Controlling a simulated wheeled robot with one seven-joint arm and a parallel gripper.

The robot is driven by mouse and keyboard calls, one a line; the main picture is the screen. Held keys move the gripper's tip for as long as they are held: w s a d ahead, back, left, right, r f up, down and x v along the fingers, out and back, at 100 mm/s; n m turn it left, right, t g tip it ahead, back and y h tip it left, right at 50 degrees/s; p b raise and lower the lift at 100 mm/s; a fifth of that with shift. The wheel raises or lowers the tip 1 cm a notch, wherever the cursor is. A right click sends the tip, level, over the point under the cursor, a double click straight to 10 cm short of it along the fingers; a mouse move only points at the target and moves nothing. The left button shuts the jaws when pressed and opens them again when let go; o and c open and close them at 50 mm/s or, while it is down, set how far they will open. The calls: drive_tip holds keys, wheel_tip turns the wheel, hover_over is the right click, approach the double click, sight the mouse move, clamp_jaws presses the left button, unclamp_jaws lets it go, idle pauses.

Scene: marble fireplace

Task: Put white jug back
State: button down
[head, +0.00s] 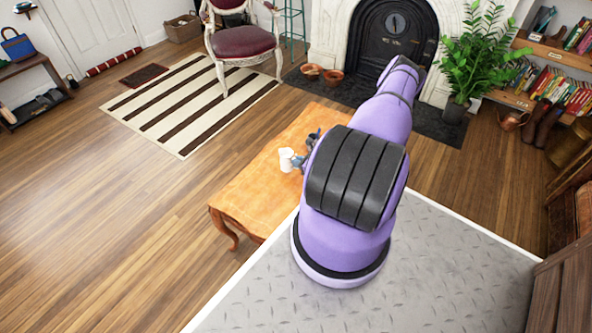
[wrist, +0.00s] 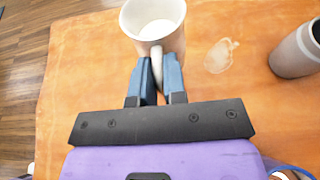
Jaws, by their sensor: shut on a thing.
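The white jug (wrist: 155,22) is at the top middle of the wrist view, with its open mouth toward the camera and its handle toward my gripper. My gripper (wrist: 158,68) is shut on the jug's handle. In the head view the jug (head: 287,159) shows small at the left side of the wooden table (head: 246,194), with my gripper (head: 301,160) at its right. I cannot tell whether the jug's base touches the table top. My arm hides much of the table in the head view.
A grey cylindrical cup (wrist: 297,52) stands on the table to the right of the jug. A pale apple-shaped mark (wrist: 221,55) shows on the table between them. A striped rug (head: 190,100) and an armchair (head: 240,42) are beyond the table. Open floor lies to its left.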

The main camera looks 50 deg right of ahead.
drive_tip(key=shift+d+f, duration=0.1)
drive_tip(key=shift+f, duration=2.1)
drive_tip(key=c, duration=1.2)
unclamp_jaws()
drive_tip(key=shift+f, duration=0.1)
drive_tip(key=shift+s+r, duration=0.2)
drive_tip(key=shift+s, duration=0.05)
drive_tip(key=v, duration=1.1)
drive_tip(key=shift+s+r, duration=0.1)
drive_tip(key=shift+s, duration=0.15)
